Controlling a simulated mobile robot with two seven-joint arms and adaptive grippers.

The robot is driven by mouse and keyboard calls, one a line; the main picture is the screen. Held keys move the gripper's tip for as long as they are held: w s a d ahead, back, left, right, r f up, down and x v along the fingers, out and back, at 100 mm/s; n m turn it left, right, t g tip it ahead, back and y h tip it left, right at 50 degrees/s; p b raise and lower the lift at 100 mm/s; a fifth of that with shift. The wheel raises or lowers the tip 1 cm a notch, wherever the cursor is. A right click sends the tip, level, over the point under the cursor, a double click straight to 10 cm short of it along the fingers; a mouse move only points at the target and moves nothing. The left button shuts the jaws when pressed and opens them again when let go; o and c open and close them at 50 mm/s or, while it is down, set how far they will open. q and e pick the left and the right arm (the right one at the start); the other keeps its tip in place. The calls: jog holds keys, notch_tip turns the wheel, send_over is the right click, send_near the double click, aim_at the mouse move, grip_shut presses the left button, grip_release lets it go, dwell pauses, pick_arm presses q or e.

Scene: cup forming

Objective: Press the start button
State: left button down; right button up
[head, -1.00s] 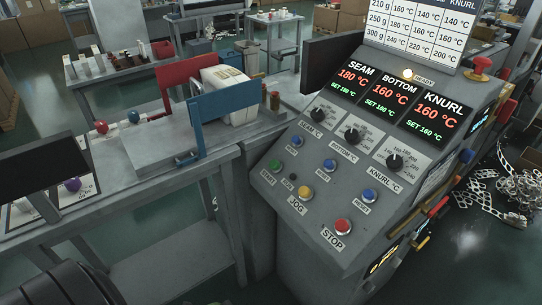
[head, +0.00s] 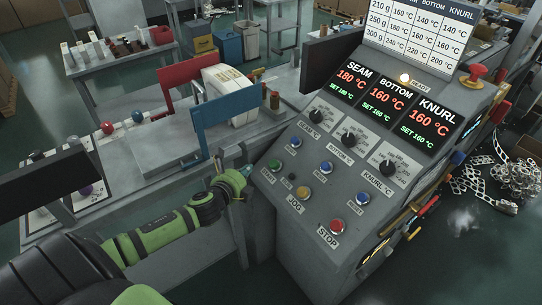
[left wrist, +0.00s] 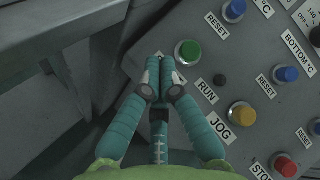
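The control panel (head: 315,215) slopes toward me. Its green button (head: 274,164) sits at the left edge of the lower button row and also shows in the left wrist view (left wrist: 188,51), with a RUN label (left wrist: 207,91) beside it. No button with the word START is legible. My left gripper (head: 246,171) is just left of the green button. In the left wrist view its fingertips (left wrist: 160,76) are together, with nothing visible between them, beside the green button and apart from it in the picture. My right gripper is not in view.
A yellow JOG button (head: 304,192), a red STOP button (head: 337,226) and blue RESET buttons (head: 326,167) are nearby on the panel. Knobs (head: 349,139) and temperature displays (head: 390,103) are above. A grey bench (head: 160,155) with a blue-framed press (head: 224,108) stands left.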

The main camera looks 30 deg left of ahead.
aim_at(274, 164)
pick_arm(q)
notch_tip(274, 164, up, 7)
jog(key=w+d+m+t, duration=0.1)
jog(key=m, duration=0.1)
jog(key=shift+w+r+h+p, duration=0.15)
jog(key=shift+h+p, duration=0.15)
jog(key=shift+p, duration=0.1)
jog(key=shift+w+d+f+b, duration=0.35)
jog(key=shift+w+f+b, duration=0.45)
jog(key=shift+f+b, duration=0.45)
jog(key=shift+w+d+f+b, duration=0.35)
jog(key=shift+w+f+b, duration=0.45)
jog(key=shift+f+b, duration=0.4)
jog(key=shift+w+d+f+b, duration=0.35)
jog(key=shift+w+f+b, duration=0.45)
jog(key=shift+f+b, duration=0.45)
jog(key=shift+w+f, duration=0.25)
